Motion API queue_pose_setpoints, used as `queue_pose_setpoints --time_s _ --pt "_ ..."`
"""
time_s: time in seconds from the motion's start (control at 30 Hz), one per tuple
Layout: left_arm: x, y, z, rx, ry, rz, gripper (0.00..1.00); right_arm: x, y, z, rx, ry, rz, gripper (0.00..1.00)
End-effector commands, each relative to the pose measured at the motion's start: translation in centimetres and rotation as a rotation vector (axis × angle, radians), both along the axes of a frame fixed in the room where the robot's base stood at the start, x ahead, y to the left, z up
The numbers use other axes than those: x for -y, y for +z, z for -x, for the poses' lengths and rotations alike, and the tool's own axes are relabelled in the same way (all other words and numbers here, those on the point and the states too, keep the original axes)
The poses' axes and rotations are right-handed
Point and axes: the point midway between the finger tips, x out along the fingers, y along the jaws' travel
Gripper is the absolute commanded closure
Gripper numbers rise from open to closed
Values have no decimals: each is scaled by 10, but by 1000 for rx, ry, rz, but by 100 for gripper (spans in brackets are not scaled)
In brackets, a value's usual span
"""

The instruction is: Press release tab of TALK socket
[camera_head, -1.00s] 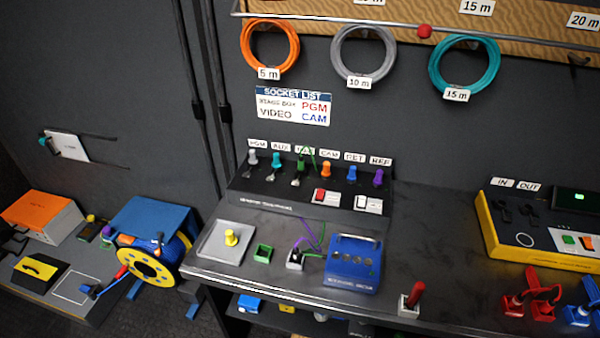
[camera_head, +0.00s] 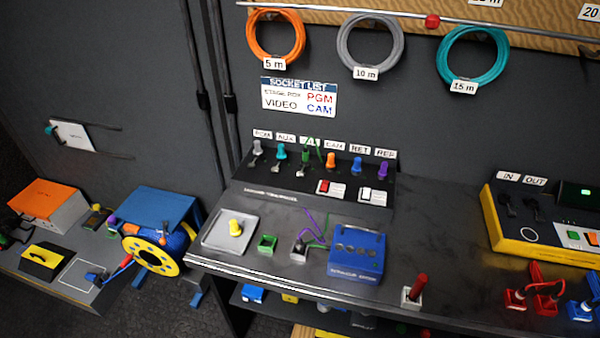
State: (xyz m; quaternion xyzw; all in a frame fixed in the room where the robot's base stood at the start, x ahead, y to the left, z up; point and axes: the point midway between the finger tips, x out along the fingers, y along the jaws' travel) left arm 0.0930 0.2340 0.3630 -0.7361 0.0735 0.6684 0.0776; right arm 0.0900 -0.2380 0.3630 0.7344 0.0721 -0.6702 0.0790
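The TALK socket holds a green plug (camera_head: 305,156), third from the left in the row on the dark sloped panel (camera_head: 240,191). Its label is partly covered by a green cable that loops up from the plug. A small light metal tab (camera_head: 301,171) shows just below the green plug; I take it for the release tab, but it is too small to tell whether it is pressed. Neither of my grippers is in view.
Neighbouring plugs stand close by: cyan (camera_head: 280,151) on the left, orange (camera_head: 332,158) on the right. In front are a blue box (camera_head: 357,254), a small green holder (camera_head: 267,243) and a red-handled lever (camera_head: 416,288).

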Motion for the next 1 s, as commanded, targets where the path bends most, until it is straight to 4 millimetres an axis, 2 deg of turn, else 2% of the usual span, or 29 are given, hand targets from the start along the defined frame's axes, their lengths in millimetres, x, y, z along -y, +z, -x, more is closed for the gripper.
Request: queue_pose_setpoints --time_s 1.0 --pt "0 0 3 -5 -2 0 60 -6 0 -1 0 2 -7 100"
